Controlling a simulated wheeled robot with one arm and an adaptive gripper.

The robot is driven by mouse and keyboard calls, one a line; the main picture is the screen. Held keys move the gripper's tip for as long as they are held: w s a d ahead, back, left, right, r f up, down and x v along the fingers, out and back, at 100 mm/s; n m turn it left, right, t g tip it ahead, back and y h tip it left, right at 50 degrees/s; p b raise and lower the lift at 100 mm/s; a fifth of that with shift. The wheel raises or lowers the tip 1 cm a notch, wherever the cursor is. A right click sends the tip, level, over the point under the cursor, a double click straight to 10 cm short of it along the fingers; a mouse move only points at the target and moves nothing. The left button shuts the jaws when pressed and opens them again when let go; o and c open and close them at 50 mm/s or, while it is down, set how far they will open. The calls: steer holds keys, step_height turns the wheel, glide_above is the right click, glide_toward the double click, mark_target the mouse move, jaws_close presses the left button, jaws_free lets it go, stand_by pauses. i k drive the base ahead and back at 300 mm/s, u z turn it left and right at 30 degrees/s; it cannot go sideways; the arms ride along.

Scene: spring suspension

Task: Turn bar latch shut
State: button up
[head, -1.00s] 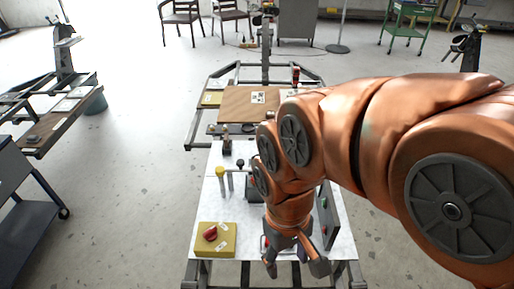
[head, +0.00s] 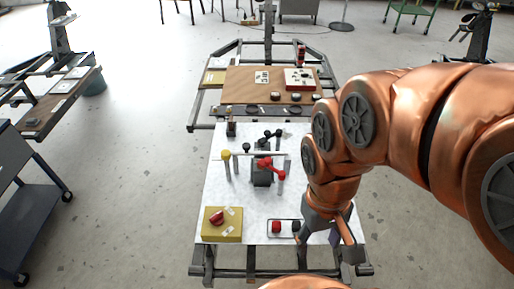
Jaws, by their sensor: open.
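My gripper (head: 328,246) hangs at the front right of the white worktable (head: 255,215), with its fingers spread near the table's front edge. I see nothing between the fingers. I cannot clearly make out which part is the bar latch. A dark fixture with a red handle (head: 270,166) stands in the middle of the table, left of my gripper. A thin light bar runs across behind it, near a post with a yellow knob (head: 225,155).
A small plate with red and black buttons (head: 284,227) lies just left of my gripper. A wooden board (head: 245,90) with a white-red box is behind.

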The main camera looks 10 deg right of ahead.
mark_target(226, 153)
steer(key=z, duration=0.45)
steer(key=k, duration=1.1)
steer(key=u, duration=0.5)
steer(key=i, duration=0.75)
steer(key=u, duration=0.8)
